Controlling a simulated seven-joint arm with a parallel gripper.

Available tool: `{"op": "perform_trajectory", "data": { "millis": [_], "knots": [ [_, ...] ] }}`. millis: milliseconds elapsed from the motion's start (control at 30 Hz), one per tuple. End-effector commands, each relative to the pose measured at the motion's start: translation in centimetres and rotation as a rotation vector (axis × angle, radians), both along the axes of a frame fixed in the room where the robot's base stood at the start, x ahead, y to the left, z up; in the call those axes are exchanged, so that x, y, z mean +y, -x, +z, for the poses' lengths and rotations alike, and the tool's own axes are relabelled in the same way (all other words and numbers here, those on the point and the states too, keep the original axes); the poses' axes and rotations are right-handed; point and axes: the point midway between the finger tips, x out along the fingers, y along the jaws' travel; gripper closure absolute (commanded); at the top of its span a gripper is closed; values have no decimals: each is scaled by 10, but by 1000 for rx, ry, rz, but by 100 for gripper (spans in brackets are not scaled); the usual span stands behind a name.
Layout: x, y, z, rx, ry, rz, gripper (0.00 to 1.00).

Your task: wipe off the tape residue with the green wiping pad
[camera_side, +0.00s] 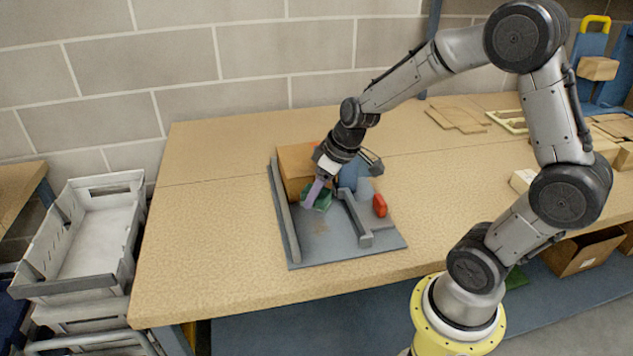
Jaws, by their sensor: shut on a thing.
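My gripper (325,190) is over the grey board on the table, its fingers pointing down. It is shut on the green wiping pad (322,201), which shows between and below the fingers. The pad is at or close to the board's surface; I cannot tell whether it touches. A faint brownish smudge, the tape residue (321,226), lies on the grey board (325,248) just in front of the pad. Part of the pad is hidden by the fingers.
A grey rail (285,215) runs along the board's left edge and a grey angled bar (355,218) stands right of the smudge. A red object (380,205) lies at right. A cardboard box (295,165) and a blue object (355,175) stand behind. The table's left part is clear.

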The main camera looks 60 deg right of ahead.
Motion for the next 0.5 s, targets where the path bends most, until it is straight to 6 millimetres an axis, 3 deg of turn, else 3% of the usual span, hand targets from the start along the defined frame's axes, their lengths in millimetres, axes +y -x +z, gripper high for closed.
{"op": "perform_trajectory", "data": {
  "millis": [400,500],
  "knots": [
    [0,0,-42,2,-1,-1,89],
    [7,6,-44,-2,0,3,89]
  ]
}}
